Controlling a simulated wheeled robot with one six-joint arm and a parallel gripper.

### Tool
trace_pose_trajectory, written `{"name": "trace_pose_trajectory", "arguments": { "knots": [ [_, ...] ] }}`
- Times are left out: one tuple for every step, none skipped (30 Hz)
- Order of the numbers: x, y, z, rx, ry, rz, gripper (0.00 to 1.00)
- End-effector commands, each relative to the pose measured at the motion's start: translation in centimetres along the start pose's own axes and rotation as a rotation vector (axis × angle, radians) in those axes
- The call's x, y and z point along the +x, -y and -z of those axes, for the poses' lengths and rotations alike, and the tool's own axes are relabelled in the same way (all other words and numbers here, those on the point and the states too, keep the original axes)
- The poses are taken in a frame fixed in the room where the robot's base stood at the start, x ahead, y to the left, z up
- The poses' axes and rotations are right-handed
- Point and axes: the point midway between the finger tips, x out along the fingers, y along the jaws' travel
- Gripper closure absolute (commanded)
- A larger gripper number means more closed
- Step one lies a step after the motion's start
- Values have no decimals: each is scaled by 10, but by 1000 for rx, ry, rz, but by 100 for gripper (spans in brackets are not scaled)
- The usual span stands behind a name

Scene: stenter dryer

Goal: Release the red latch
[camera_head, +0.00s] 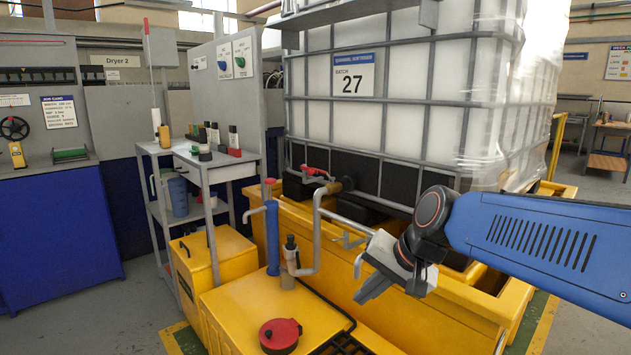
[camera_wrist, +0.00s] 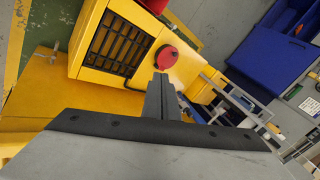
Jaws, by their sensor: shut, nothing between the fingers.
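My gripper (camera_head: 366,291) is shut and empty, in the air above the yellow tank, to the right of its red parts. Its closed fingers (camera_wrist: 161,90) point up the wrist view. A red handle (camera_head: 314,172) sits on the valve at the front of the caged white container, well above and left of my gripper. A round red cap (camera_head: 281,335) with a dark centre lies on the yellow lid, below and left of my gripper. The cap also shows just beyond the fingertips in the wrist view (camera_wrist: 166,57). I cannot tell which red part is the latch.
The caged white container (camera_head: 400,85) stands in a yellow bund (camera_head: 460,300) behind my arm. Grey pipes (camera_head: 318,230) and a blue upright cylinder (camera_head: 272,238) rise left of my gripper. A grey bench (camera_head: 228,168) with bottles stands at left.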

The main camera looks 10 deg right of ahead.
Motion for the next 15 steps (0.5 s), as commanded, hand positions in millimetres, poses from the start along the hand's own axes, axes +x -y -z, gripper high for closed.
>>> {"name": "trace_pose_trajectory", "arguments": {
  "knots": [
    [4, 13, 11, 60, 7, 26, 100],
    [5, 20, 18, 98, 10, 42, 100],
    [7, 31, 26, 147, 16, 65, 100],
    [9, 38, 32, 186, 21, 81, 100],
    [10, 46, 39, 224, 25, 98, 100],
    [13, 55, 48, 274, 31, 120, 100],
    [14, 62, 55, 313, 34, 136, 100],
    [16, 69, 62, 351, 39, 152, 100],
    [19, 78, 71, 401, 47, 173, 100],
    [20, 85, 78, 440, 52, 189, 100],
    [22, 91, 86, 479, 58, 205, 100],
    [25, 100, 96, 529, 66, 225, 100],
    [27, 106, 104, 569, 71, 242, 100],
    [29, 112, 111, 607, 78, 256, 100],
    [31, 121, 122, 658, 87, 277, 100]
  ]
}}
